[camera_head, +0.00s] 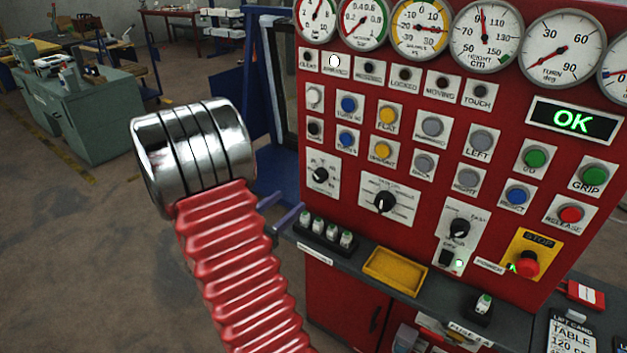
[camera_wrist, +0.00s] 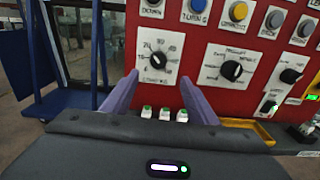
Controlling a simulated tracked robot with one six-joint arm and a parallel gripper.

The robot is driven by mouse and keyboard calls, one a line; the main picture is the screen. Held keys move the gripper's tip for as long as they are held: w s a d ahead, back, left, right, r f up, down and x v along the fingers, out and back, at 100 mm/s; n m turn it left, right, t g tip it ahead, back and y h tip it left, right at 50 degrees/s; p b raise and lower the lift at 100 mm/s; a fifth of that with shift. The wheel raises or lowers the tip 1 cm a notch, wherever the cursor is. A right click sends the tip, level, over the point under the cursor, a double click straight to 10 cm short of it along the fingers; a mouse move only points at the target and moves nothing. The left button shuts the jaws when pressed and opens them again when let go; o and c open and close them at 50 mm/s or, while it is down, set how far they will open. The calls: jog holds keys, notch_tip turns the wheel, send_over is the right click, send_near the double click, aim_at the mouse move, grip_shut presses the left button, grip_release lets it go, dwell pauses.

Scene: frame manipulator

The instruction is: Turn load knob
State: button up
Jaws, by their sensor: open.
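A red control panel (camera_head: 345,110) carries several black rotary knobs, and their labels are too small to tell which is the load knob. A small left knob (camera_head: 320,174) has a numbered dial and also shows in the wrist view (camera_wrist: 159,59). A larger middle knob (camera_head: 384,201) on a wide white plate shows to its right in the wrist view (camera_wrist: 232,71). A third knob (camera_head: 459,228) is lower right. My gripper (camera_head: 293,199) is open and empty, left of the panel. In the wrist view its purple fingers (camera_wrist: 159,79) frame the left knob, apparently short of the panel.
Below the knobs, a dark ledge holds several small green-and-white parts (camera_head: 327,232) and a yellow tray (camera_head: 395,271). A red stop button (camera_head: 527,264) is at lower right. A display (camera_head: 573,120) reads OK. A blue frame (camera_head: 270,110) stands left of the panel.

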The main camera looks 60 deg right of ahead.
aim_at(318, 177)
jog(key=shift+w+d+f, duration=0.1)
jog(key=shift+f, duration=0.05)
jog(key=d, duration=0.4)
jog(key=s+d, duration=0.1)
jog(key=d, duration=0.4)
jog(key=s+d, duration=0.1)
jog(key=d, duration=0.3)
jog(key=shift+s+d, duration=0.1)
jog(key=shift+d, duration=0.2)
jog(key=c, duration=1.1)
